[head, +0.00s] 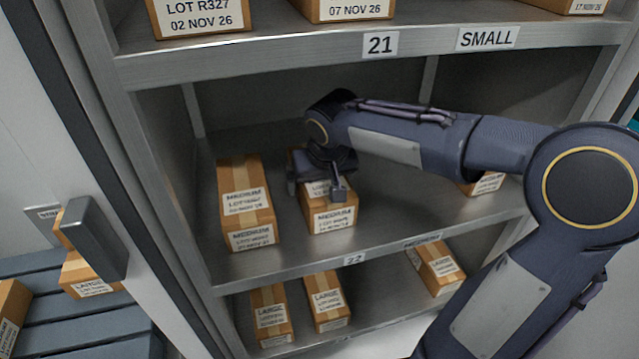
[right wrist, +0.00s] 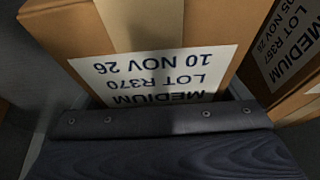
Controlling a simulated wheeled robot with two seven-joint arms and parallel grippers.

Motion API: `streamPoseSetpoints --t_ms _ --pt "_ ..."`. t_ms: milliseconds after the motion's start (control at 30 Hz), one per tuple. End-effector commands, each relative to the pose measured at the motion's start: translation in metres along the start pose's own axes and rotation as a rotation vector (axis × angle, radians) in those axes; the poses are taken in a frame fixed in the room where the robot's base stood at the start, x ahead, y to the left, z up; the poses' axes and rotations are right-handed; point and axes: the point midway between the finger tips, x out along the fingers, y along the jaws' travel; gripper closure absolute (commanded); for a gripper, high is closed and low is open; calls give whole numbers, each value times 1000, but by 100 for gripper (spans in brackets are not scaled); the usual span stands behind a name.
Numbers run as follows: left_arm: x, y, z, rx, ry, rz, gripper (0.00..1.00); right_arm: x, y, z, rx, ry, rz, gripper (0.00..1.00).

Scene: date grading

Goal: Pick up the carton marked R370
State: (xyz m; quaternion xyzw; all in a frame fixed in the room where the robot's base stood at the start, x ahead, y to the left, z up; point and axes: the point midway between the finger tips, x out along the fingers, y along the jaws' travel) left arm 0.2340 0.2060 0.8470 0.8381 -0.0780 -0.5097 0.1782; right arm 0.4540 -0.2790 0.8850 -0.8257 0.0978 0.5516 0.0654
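The carton marked R370 (right wrist: 150,75) is a brown box with a tape strip and a white label reading MEDIUM, LOT R370, 10 NOV 26, upside down in the right wrist view. In the head view this carton (head: 333,217) stands on the middle shelf, partly covered by my right gripper (head: 318,188). The right gripper is over the carton's top, with a finger toward each side. Whether the fingers press on the carton cannot be told. The carton appears to rest on the shelf. My left gripper is not in view.
Another MEDIUM carton (head: 245,205) stands close to the left; it also shows in the right wrist view (right wrist: 288,60). A further carton (head: 484,184) is to the right, behind my arm. The shelf above (head: 300,57) overhangs. LARGE cartons (head: 326,300) stand below.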

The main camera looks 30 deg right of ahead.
Motion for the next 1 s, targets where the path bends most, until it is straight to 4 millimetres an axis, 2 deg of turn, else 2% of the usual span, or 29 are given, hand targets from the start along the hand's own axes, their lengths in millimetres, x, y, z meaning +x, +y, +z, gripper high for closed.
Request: streamPoseSetpoints --t_ms 67,400,767,1000 --pt "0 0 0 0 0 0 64 0 0 0 0 0 0 16" --pt "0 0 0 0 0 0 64 0 0 0 0 0 0 60" --pt "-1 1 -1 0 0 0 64 -5 0 -3 0 4 -1 60" --pt "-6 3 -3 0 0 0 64 -25 0 -11 0 6 0 60"
